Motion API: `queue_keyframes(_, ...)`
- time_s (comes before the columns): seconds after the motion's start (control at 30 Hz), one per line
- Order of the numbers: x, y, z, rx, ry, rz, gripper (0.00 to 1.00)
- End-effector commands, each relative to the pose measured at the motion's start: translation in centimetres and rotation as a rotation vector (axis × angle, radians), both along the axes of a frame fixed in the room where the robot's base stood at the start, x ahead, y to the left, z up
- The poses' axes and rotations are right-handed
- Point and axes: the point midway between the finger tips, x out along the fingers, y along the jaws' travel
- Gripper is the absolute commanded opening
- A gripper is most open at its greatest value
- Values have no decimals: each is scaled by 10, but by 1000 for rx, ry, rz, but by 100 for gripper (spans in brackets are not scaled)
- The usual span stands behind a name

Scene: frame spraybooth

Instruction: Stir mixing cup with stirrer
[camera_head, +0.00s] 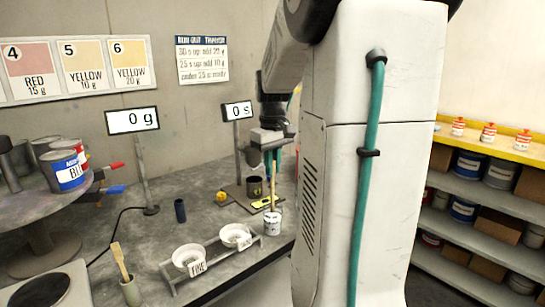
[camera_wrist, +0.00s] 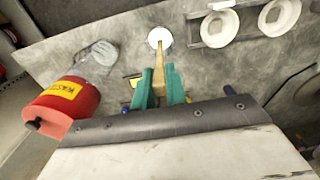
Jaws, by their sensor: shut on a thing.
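My gripper (camera_head: 272,176) has teal fingers, which also show in the wrist view (camera_wrist: 160,88). They are shut on a wooden stirrer (camera_wrist: 160,75) that points down from them. A white mixing cup (camera_head: 272,225) stands upright on the bench near its right edge, below my gripper. The cup also shows in the wrist view (camera_wrist: 158,35). The stirrer's lower end meets the cup's mouth in both views; how deep it reaches inside is hidden.
A holder with FINE filter funnels (camera_head: 188,258) stands left of the cup. A stand with a dark cup (camera_head: 254,187) is behind it. A red canister (camera_wrist: 68,103) is at left in the wrist view. Another wooden stick (camera_head: 121,262) stands in a pot at front left.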

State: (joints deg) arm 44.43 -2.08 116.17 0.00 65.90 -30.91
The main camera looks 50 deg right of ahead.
Motion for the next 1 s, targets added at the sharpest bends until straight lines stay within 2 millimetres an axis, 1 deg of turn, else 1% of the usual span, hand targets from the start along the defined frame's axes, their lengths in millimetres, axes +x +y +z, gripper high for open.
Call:
queue_keyframes(0.1,0,0,-10,1,2,0,0)
queue_keyframes(0.6,0,0,-48,1,1,0,0)
queue_keyframes(0.8,0,0,-56,0,1,0,0)
queue_keyframes(1.0,0,0,-58,0,0,0,0)
